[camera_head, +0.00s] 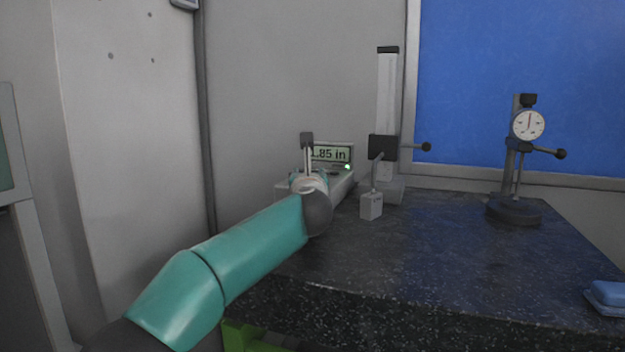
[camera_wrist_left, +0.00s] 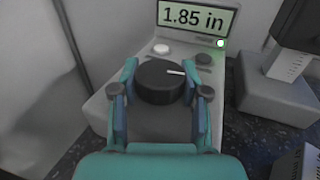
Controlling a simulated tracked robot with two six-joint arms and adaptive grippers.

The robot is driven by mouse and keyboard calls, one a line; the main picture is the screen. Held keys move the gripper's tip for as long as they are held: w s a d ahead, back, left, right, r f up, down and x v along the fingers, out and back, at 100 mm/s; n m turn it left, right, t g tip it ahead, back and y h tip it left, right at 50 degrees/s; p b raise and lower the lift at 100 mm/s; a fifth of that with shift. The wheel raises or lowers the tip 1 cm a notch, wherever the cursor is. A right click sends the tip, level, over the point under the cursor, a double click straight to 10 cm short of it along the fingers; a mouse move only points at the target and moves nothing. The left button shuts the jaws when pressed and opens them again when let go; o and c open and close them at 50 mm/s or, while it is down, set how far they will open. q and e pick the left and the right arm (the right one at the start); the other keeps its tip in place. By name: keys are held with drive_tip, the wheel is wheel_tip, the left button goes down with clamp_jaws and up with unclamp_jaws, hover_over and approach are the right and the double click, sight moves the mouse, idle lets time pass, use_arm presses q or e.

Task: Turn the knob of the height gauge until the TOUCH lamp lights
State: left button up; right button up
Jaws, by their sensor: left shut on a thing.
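The black round knob (camera_wrist_left: 160,82) sits on a grey console, its white mark pointing right. My left gripper (camera_wrist_left: 160,70) is shut on the knob, with one teal finger on each side. In the head view my left gripper (camera_head: 310,178) is at the console and hides the knob. The display (camera_wrist_left: 198,18) reads 1.85 in. A small lamp (camera_wrist_left: 220,43) below it glows green; its label is too small to read. The height gauge (camera_head: 388,100) stands behind right, its arm above a small grey block (camera_head: 371,206). I cannot tell whether they touch. My right gripper is not in view.
The console (camera_wrist_left: 112,103) also bears a pale button (camera_wrist_left: 161,49) and a dark button (camera_wrist_left: 203,59). A dial indicator stand (camera_head: 515,210) is at the right of the dark granite table (camera_head: 430,255). A blue item (camera_head: 607,296) lies at its right edge. The table's middle is clear.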

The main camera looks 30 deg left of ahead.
use_arm(q)
drive_tip(key=shift+w+d, duration=0.1)
idle(0.4)
drive_tip(key=o, duration=1.2)
drive_tip(key=shift+c, duration=0.2)
drive_tip(key=v, duration=1.2)
drive_tip(key=shift+d, duration=0.1)
